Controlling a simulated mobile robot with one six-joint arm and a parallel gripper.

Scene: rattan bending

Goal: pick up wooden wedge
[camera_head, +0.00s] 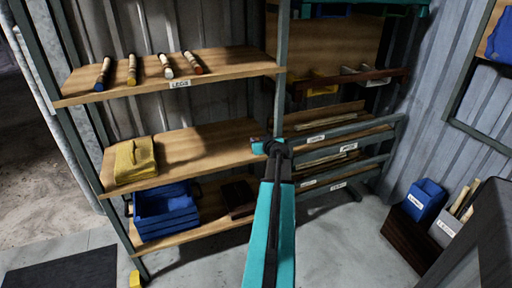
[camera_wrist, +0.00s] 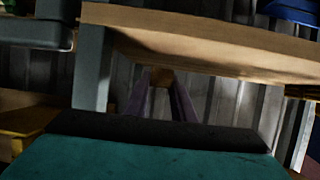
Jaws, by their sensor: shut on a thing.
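In the wrist view, my gripper (camera_wrist: 161,88) shows as two thin dark fingers that converge on a small brown wooden piece, the wooden wedge (camera_wrist: 161,77). The fingers are shut on it. Only a small part of the wedge shows; its full shape cannot be told. In the head view, my arm reaches up to the shelf unit, by its right post at the middle shelf. The fingertips and the wedge are hidden there behind my arm.
The wooden middle shelf (camera_head: 205,143) bears a yellow folded thing (camera_head: 135,159). The top shelf (camera_head: 225,66) bears several short rods. A blue crate (camera_head: 166,210) sits on the low shelf. A rack with labelled slots (camera_head: 345,147) stands right. A shelf board (camera_wrist: 220,40) spans the wrist view closely.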

